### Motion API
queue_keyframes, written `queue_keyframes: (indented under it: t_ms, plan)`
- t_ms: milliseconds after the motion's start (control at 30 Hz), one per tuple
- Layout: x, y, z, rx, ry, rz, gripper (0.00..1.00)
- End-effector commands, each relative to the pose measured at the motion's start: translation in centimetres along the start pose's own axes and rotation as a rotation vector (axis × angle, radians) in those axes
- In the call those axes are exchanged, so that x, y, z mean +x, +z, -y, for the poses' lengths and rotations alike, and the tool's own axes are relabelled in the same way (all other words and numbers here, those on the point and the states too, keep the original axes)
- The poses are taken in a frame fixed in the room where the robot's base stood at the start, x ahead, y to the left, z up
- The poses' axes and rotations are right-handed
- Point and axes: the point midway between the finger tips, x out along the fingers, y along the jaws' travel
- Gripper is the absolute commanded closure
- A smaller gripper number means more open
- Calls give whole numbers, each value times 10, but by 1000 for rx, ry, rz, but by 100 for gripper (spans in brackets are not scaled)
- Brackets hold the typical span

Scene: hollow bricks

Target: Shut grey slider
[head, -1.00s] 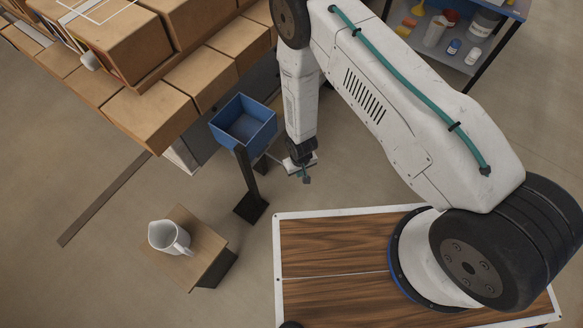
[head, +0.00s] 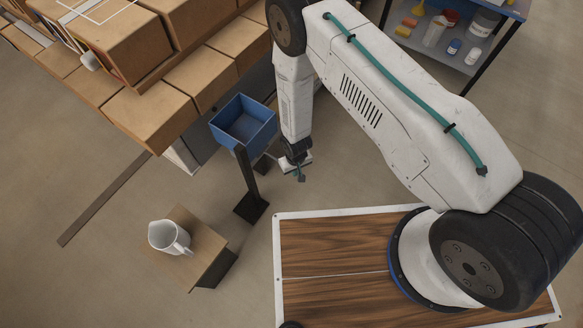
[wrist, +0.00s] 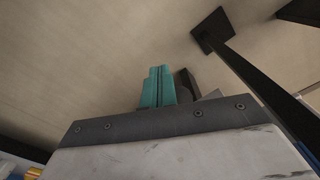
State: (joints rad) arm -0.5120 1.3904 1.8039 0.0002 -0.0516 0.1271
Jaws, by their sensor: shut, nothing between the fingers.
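I cannot make out a grey slider for certain in either view. A grey surface (head: 262,80) shows partly below the brown blocks, mostly hidden by the blocks, a blue bin and my arm. My gripper (head: 300,175) hangs just right of the blue bin (head: 243,122), low above the floor and apart from the bin in the picture. Its teal fingers also show in the wrist view (wrist: 158,88), closed together with nothing between them.
Brown blocks (head: 150,115) are stacked at upper left. The bin stands on a dark post. A white jug (head: 170,237) sits on a small wooden stand (head: 205,257). A shelf (head: 450,60) with bottles is at upper right. A dark strip (head: 105,200) crosses open floor at left.

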Motion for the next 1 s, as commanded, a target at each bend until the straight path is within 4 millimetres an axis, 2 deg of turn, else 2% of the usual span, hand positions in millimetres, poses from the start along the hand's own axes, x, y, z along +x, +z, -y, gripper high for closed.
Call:
queue_keyframes:
  t_ms: [1000]
  plan:
    - [0, -45, 26, 0, 0, -3, 100]
